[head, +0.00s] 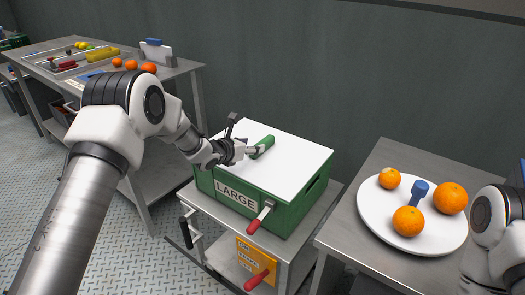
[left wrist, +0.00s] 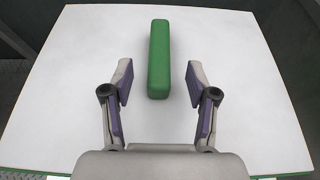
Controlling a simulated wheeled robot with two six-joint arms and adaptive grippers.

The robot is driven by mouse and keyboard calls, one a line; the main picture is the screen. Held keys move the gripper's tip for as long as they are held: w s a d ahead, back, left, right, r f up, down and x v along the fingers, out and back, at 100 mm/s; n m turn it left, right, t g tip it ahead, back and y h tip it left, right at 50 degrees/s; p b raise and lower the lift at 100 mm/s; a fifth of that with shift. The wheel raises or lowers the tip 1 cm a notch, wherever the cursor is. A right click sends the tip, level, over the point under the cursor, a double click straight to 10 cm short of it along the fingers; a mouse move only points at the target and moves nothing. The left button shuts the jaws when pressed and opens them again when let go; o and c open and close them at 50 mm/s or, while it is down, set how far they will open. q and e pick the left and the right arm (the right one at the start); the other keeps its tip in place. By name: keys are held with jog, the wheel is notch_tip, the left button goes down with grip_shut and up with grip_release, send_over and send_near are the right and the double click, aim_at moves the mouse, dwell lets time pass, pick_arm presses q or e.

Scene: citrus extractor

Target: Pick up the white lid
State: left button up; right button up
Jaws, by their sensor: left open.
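The white lid (head: 290,147) lies on top of the green box (head: 285,217) marked LARGE, with a green bar handle (head: 263,146) across its middle. My left gripper (head: 255,151) is over the lid, close to the near end of the handle. In the left wrist view the lid (left wrist: 240,100) fills most of the picture. The green handle (left wrist: 159,60) stands between and just beyond the open fingers (left wrist: 160,88), which are apart from it on both sides. Of my right arm only a white link shows at the right edge of the head view; its gripper is out of view.
The box stands on a metal cart with red-handled levers (head: 259,217) at its front. At right, a white plate (head: 376,223) with oranges and a blue-topped object (head: 419,191) sits on a metal table. A long table (head: 187,68) with oranges and tools is at back left.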

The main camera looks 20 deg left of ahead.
aim_at(261, 143)
pick_arm(q)
jog(key=x, duration=0.5)
jog(key=shift+f, duration=0.15)
jog(key=shift+s+a, duration=0.1)
jog(key=shift+s, duration=0.05)
jog(key=shift+c, duration=1.4)
grip_shut()
jog(key=shift+r, duration=0.25)
